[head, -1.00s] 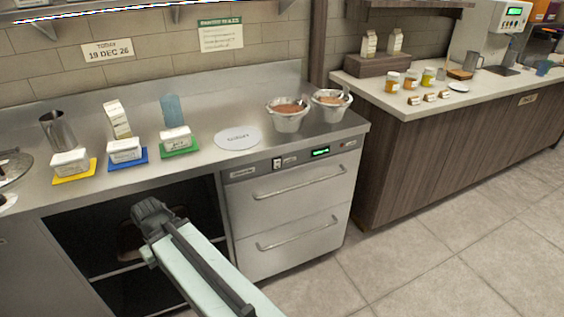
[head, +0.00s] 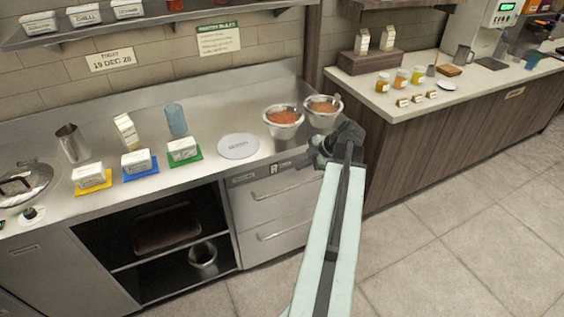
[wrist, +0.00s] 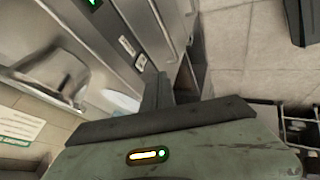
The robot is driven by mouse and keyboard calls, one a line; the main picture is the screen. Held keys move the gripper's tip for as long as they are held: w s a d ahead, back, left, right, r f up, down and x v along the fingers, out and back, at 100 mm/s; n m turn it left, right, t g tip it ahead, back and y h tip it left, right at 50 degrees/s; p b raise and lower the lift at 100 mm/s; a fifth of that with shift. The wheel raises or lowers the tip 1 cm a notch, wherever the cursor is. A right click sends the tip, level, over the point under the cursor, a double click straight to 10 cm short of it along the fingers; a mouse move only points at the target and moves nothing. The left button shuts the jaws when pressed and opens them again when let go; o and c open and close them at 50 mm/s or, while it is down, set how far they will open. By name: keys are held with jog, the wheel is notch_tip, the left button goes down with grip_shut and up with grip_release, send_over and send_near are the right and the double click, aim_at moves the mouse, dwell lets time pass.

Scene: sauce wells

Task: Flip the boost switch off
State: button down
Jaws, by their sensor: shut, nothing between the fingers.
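The boost switch (head: 285,165) is a small rocker on the drawer unit's steel control panel, under the counter edge. In the wrist view the switch (wrist: 140,62) sits beside a small white label (wrist: 127,46); its position is too small to tell. My gripper (head: 312,158) is shut and empty, to the right of the switch in the head view and in front of the panel. It hides the panel's green display there. In the wrist view my fingers (wrist: 158,92) point towards the panel, and a gap to the switch seems to show.
Two steel bowls of red sauce (head: 283,121) (head: 322,109) stand on the counter above the panel. A white round plate (head: 238,146) lies left of them. Two drawer handles (head: 285,188) stick out below. An open shelf bay (head: 110,235) is to the left. The floor in front is clear.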

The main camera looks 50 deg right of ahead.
jog(key=shift+w+f, duration=0.1)
jog(key=shift+f, duration=0.05)
jog(key=b, duration=0.7)
send_near(274, 169)
jog(key=x, duration=0.4)
jog(key=s+x, duration=0.1)
jog(key=x, duration=0.1)
jog(key=shift+w+a+f, duration=0.1)
jog(key=shift+a+f, duration=0.1)
jog(key=shift+f, duration=0.1)
